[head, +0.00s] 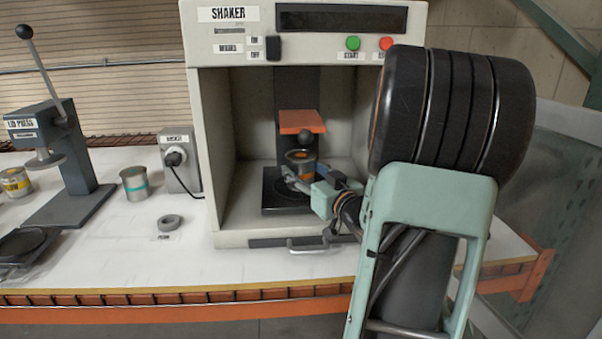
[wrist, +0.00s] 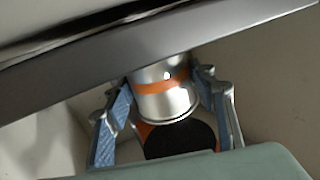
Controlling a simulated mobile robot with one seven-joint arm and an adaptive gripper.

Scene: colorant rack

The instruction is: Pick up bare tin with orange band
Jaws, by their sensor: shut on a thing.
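The bare metal tin with an orange band (head: 300,160) is inside the shaker, above its dark base plate and below the orange clamp plate (head: 302,122). The tin also shows in the wrist view (wrist: 165,95), with the orange band around its side. My gripper (head: 302,180) reaches into the shaker from the front right. In the wrist view its two blue-padded fingers (wrist: 165,112) stand on either side of the tin and are shut on it. The tin's far end is hidden behind a dark bar in the wrist view.
The shaker's walls (head: 218,160) enclose my gripper on the sides and top. A tin with a teal band (head: 135,184), a grey ring (head: 170,222), a socket box (head: 180,160) and a lid press (head: 65,150) stand to the left. The table's front middle is clear.

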